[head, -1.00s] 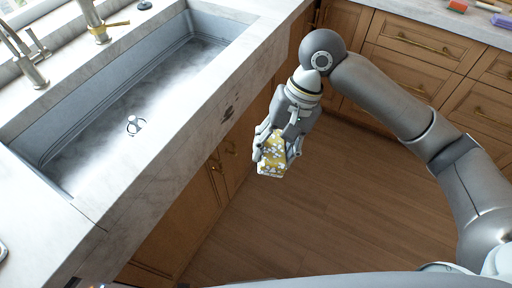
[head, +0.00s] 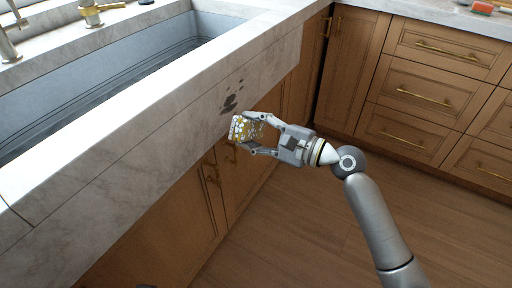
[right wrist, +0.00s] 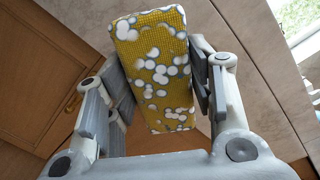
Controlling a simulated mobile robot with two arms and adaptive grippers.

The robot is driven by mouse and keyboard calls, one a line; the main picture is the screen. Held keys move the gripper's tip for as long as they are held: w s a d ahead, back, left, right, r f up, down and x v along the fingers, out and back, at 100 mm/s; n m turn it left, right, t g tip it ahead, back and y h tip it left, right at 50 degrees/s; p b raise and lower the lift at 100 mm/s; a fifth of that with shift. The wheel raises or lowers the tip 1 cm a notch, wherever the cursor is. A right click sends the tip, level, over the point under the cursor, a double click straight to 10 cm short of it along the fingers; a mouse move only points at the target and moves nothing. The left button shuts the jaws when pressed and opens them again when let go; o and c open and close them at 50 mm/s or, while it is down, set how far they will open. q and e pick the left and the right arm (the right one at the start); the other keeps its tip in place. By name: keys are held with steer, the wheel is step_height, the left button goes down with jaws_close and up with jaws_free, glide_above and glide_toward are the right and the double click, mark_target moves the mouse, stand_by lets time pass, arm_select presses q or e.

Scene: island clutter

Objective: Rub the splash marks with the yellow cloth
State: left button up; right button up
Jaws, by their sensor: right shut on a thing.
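Dark splash marks (head: 230,104) show on the front face of the marble sink apron, with smaller spots above them to the right. My right gripper (head: 252,132) is shut on the yellow cloth (head: 243,128), a block-like piece with white spots. The cloth is just below and right of the marks, close to the apron; I cannot tell whether it touches. In the right wrist view the cloth (right wrist: 155,70) sits between both fingers, its far end near the pale stone. The marks do not show there. My left gripper is not in view.
The sink basin (head: 95,85) lies behind the marble apron (head: 130,150). Wooden cabinets with brass handles (head: 212,172) stand below it. More drawers (head: 430,90) line the right. A gold faucet (head: 92,12) is at the back. The wooden floor (head: 300,220) is clear.

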mark_target(218, 116)
steer(key=shift+w+d+f+t, duration=0.25)
steer(key=shift+w+f+t, duration=0.15)
steer(key=shift+f, duration=0.2)
steer(key=shift+w+a+r, duration=0.1)
steer(key=shift+w+a, duration=0.05)
arm_select(q)
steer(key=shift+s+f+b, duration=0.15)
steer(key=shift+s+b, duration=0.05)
steer(key=shift+b, duration=0.4)
arm_select(e)
steer(key=x, duration=0.5)
steer(key=shift+a, duration=0.2)
steer(key=shift+x, duration=0.95)
steer(key=shift+w+d, duration=0.1)
